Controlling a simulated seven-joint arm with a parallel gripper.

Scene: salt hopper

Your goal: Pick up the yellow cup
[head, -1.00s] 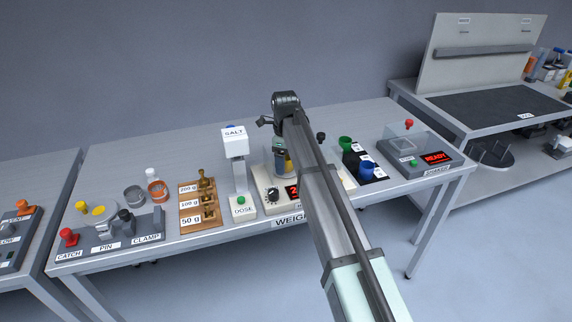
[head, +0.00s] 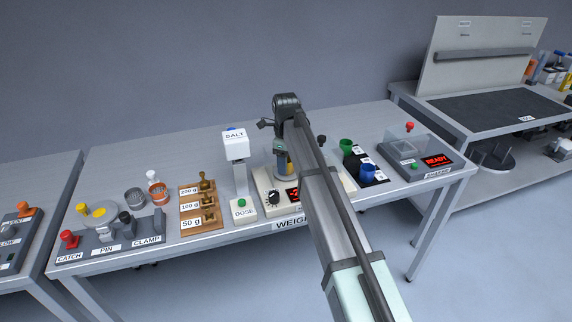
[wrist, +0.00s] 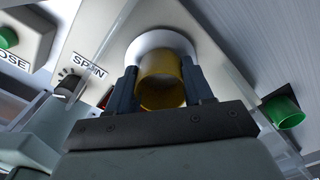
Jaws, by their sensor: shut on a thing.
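The yellow cup (wrist: 161,82) is between the two fingers of my gripper (wrist: 163,88) in the wrist view, and the fingers are shut on it. Behind the cup is the round white pan (wrist: 158,43) of the weighing scale. I cannot tell whether the cup touches the pan or is just off it. My arm hides much of the scale and gripper there.
The white salt dispenser (head: 236,146) stands close on the left, with weights in a wooden rack (head: 199,212) beyond it. A green cup (head: 345,146) and a blue cup (head: 367,164) stand to the right, before the shaker (head: 415,150).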

